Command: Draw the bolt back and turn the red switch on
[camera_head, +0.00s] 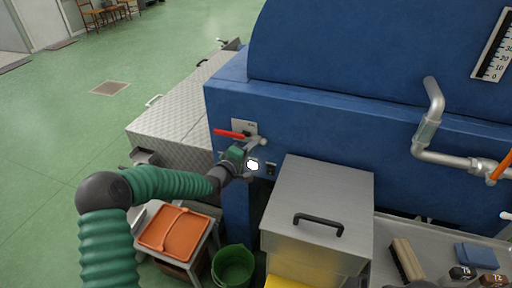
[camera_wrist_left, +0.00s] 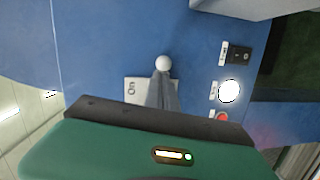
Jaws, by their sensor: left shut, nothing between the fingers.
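The red switch (camera_head: 230,133) is a lever on a pale plate (camera_head: 243,127) on the blue machine's front. It points left, roughly level. In the wrist view the plate (camera_wrist_left: 135,90) reads "On"; my gripper body hides the lever there. A pale ball knob (camera_head: 262,142), which may be the bolt's, shows at the tips of my left gripper (camera_head: 252,147). In the wrist view the knob (camera_wrist_left: 163,63) lies just beyond the shut, empty fingers (camera_wrist_left: 163,94); I cannot tell whether they touch. The bolt's shaft is not clear. My right gripper is out of view.
Below the fingers are a lit white button (camera_head: 252,164) and a black rocker switch (camera_head: 271,170). A red button (camera_wrist_left: 222,117) shows in the wrist view. A steel box (camera_head: 325,187), a green bucket (camera_head: 233,265) and an orange-topped stand (camera_head: 174,233) crowd below.

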